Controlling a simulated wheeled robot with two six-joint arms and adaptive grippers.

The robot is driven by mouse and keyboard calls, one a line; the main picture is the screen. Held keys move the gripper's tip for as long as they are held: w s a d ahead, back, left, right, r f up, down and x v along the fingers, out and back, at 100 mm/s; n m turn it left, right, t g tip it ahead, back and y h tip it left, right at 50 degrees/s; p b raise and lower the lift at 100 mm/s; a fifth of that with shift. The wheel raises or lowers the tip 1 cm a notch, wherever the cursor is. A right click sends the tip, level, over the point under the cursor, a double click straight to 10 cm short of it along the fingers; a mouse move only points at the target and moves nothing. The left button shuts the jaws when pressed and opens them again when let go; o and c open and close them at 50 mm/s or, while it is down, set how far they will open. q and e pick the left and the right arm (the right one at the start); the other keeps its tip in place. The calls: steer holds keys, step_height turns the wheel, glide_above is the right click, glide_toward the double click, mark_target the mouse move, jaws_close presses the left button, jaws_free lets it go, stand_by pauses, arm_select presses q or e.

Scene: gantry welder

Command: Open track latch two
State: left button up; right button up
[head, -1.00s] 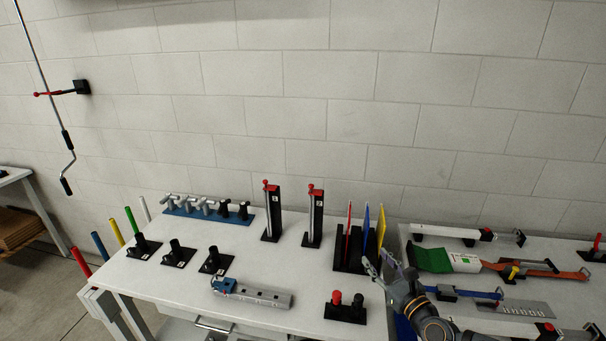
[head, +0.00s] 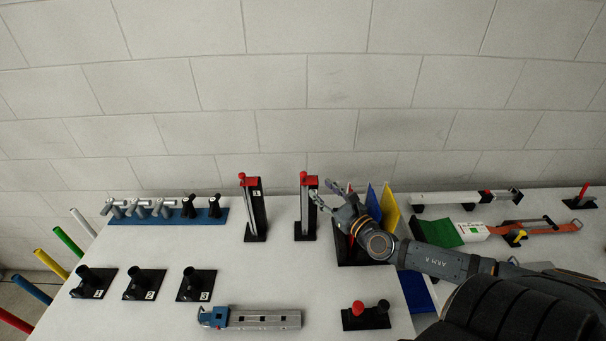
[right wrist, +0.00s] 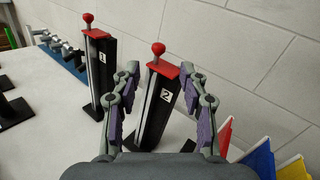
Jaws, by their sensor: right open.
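Track latch two (head: 305,212) is a black upright post with a silver rail, a red cap and a red knob, standing on the table. In the right wrist view, the latch (right wrist: 160,105) shows its label "2" and its red knob at the top. My right gripper (head: 325,192) is open and empty, close to the right of the latch near its upper part. In the right wrist view, the post appears between the spread fingers (right wrist: 166,88); I cannot tell whether they touch it. My left gripper is out of view.
A matching post labelled "1" (head: 254,210) stands to the left. Coloured panels in a black rack (head: 352,255) stand just right of latch two, under my right arm. A black base with red and black knobs (head: 366,316) sits in front. The table between is clear.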

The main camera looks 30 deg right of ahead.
mark_target(305, 176)
steer(key=w, duration=0.4)
steer(key=shift+p, duration=0.3)
steer(key=w, duration=0.5)
steer(key=shift+a+f+p, duration=0.2)
steer(key=shift+p, duration=0.2)
steer(key=shift+w, duration=0.6)
steer(key=c, duration=0.9)
jaws_close()
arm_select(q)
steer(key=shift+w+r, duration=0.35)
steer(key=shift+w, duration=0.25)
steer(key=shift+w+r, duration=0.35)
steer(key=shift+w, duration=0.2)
